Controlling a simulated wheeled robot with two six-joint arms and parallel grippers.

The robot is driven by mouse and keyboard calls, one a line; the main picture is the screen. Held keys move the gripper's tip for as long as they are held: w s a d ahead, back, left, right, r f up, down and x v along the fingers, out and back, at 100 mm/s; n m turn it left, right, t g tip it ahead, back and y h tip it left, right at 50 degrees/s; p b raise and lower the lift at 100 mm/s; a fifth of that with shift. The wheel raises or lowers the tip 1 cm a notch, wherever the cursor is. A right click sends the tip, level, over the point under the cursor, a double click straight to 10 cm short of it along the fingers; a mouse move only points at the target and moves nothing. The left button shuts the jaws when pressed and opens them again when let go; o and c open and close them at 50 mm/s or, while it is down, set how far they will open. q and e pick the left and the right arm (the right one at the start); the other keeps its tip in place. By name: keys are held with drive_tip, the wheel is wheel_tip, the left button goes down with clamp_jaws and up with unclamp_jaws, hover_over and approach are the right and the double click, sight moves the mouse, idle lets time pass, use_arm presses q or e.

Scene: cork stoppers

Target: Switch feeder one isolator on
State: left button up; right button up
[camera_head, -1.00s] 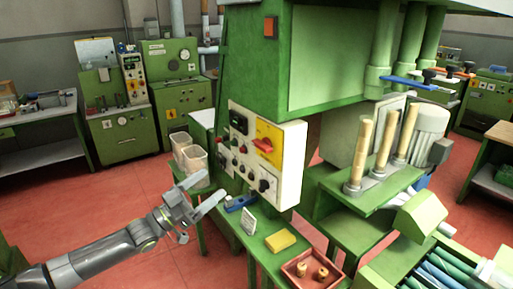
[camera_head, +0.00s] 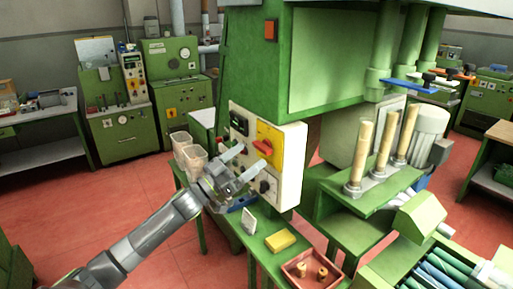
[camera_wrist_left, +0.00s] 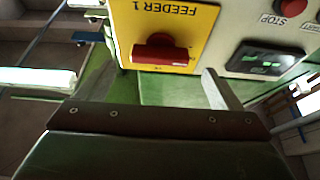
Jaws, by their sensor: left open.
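The feeder one isolator is a red rotary handle (camera_head: 262,147) on a yellow plate (camera_head: 271,132), on the white control panel (camera_head: 294,160) of the green machine. In the left wrist view the plate (camera_wrist_left: 196,18) reads FEEDER 1 upside down, and the red handle (camera_wrist_left: 160,54) lies across the picture. My left gripper (camera_head: 249,160) is open and empty just in front of the panel, slightly left of and below the handle. In the left wrist view its two fingers (camera_wrist_left: 160,80) stand apart below the handle, with no clear contact. My right gripper is not in view.
The panel also carries a dark display (camera_head: 239,123), buttons and a black knob (camera_head: 266,187). Below are a green table with a yellow block (camera_head: 280,240), a white card (camera_head: 249,220) and a red tray (camera_head: 311,281) with cork stoppers. Pale bins (camera_head: 190,155) stand left.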

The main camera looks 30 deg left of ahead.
sight(258, 148)
use_arm(q)
drive_tip(key=p+x, duration=0.1)
drive_tip(key=x, duration=0.1)
drive_tip(key=shift+w+d+r, duration=0.1)
drive_tip(key=shift+w+r, duration=0.2)
drive_tip(key=shift+r, duration=0.05)
drive_tip(key=shift+w+d+p, duration=0.3)
drive_tip(key=shift+w+p, duration=0.25)
drive_tip(key=c, duration=1)
